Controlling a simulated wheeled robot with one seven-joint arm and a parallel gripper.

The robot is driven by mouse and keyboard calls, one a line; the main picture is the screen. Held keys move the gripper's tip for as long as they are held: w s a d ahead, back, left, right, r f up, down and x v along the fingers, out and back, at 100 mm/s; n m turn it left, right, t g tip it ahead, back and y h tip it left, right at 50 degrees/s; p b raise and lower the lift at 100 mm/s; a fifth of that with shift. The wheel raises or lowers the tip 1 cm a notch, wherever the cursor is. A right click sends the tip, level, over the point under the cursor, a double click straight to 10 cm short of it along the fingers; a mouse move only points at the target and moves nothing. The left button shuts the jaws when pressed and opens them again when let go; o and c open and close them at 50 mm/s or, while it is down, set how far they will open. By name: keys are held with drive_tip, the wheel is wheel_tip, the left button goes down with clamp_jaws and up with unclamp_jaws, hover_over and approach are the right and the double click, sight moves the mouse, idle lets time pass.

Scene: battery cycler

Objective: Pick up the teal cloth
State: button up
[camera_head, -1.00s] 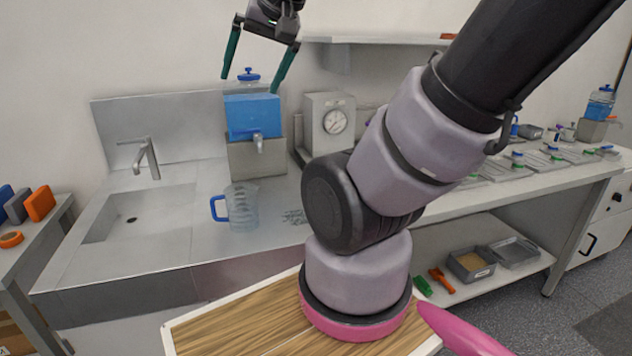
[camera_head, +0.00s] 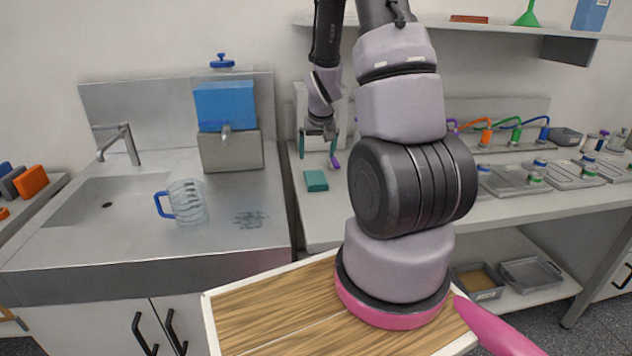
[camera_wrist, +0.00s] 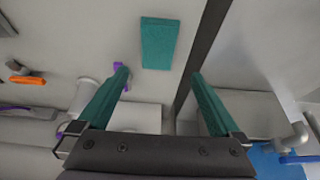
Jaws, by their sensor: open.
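The teal cloth (camera_head: 316,181) is a small flat rectangular block lying on the white bench, just right of the steel sink counter. It also shows in the wrist view (camera_wrist: 160,43), beyond my fingertips and between their lines. My gripper (camera_head: 318,152) has two teal fingers spread apart, above and slightly behind the cloth in the head view. In the wrist view my gripper (camera_wrist: 160,75) is open and empty, with no contact with the cloth.
A purple item (camera_head: 336,162) lies near the cloth, close to one finger in the wrist view. A blue-topped dispenser (camera_head: 225,107) and a clear jug (camera_head: 187,203) stand on the sink counter (camera_head: 130,244). A shelf (camera_head: 470,30) hangs above the bench.

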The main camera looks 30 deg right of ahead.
sight(316, 177)
drive_tip(key=x, duration=1.1)
drive_tip(key=shift+s+d+f, duration=0.1)
drive_tip(key=shift+d+f, duration=0.1)
drive_tip(key=shift+c, duration=0.3)
drive_tip(key=c, duration=1)
